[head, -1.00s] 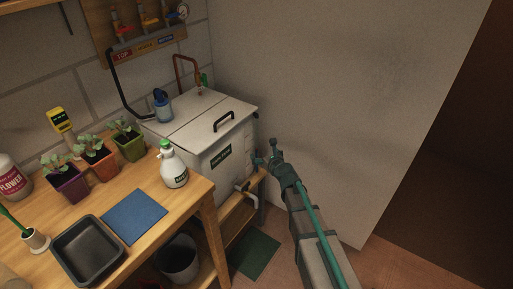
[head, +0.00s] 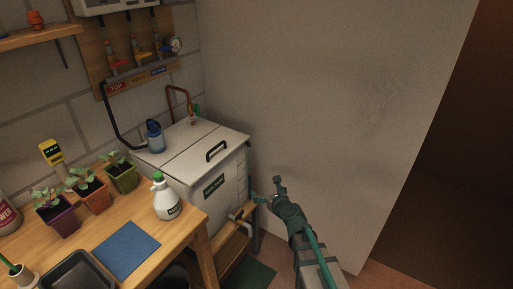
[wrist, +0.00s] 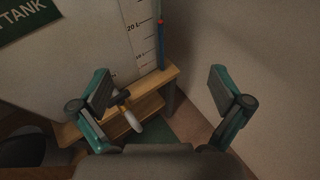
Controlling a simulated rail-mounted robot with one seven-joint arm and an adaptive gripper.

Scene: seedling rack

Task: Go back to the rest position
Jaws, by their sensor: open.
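My gripper (head: 269,193) is open and empty, held in the air to the right of the white tank (head: 190,175). In the wrist view my gripper (wrist: 172,100) shows its two fingers wide apart with nothing between them. Beyond the fingers, the wrist view shows the tank's level scale (wrist: 142,35) and the drain tap (wrist: 125,112) at its lower front. My gripper looks apart from the tank and the wall.
A grey wall (head: 340,110) stands close on the right. A green mat (head: 250,272) lies on the floor.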

